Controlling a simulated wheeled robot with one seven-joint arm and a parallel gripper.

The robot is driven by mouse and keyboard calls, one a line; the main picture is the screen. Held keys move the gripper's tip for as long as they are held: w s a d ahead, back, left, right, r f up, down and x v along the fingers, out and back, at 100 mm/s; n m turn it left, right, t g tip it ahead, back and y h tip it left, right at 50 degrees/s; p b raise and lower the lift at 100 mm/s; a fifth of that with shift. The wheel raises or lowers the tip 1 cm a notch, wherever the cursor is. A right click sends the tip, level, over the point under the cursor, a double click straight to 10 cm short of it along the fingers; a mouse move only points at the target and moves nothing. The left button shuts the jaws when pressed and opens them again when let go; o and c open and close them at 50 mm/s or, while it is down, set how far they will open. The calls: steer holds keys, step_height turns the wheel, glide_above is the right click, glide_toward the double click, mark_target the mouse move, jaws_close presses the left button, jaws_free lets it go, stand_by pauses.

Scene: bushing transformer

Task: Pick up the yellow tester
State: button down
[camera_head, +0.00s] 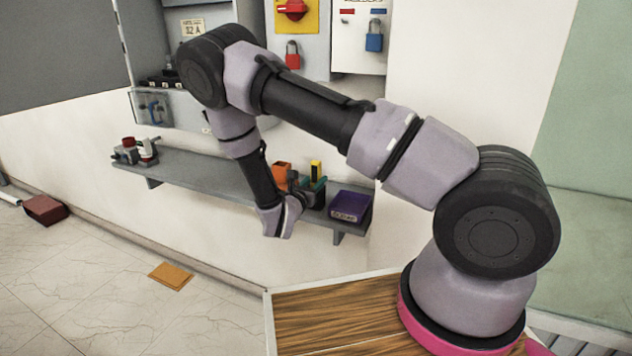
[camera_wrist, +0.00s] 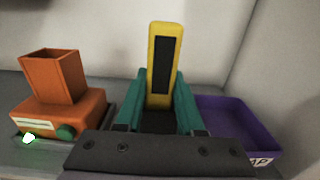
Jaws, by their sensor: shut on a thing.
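The yellow tester (camera_wrist: 165,50) stands upright between the teal fingers of my gripper (camera_wrist: 160,108) in the wrist view. It has a dark panel on its face, and its lower part is hidden by the fingers and the gripper body. My gripper is shut on it. In the head view the yellow tester (camera_head: 316,169) shows as a small upright block above the shelf, with my gripper (camera_head: 317,185) around its lower part. I cannot tell whether its base touches the shelf.
The grey shelf (camera_head: 195,170) runs along the wall. An orange device (camera_wrist: 62,105) stands left of my gripper, and a purple bin (camera_wrist: 240,125) stands close on the right. Padlocks and switch boxes hang above. Free room lies in front of the shelf.

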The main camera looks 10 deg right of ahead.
steer(key=shift+r, duration=0.1)
step_height(320, 180, up, 18)
steer(key=shift+r, duration=0.15)
stand_by(1.0)
steer(key=shift+w, duration=0.1)
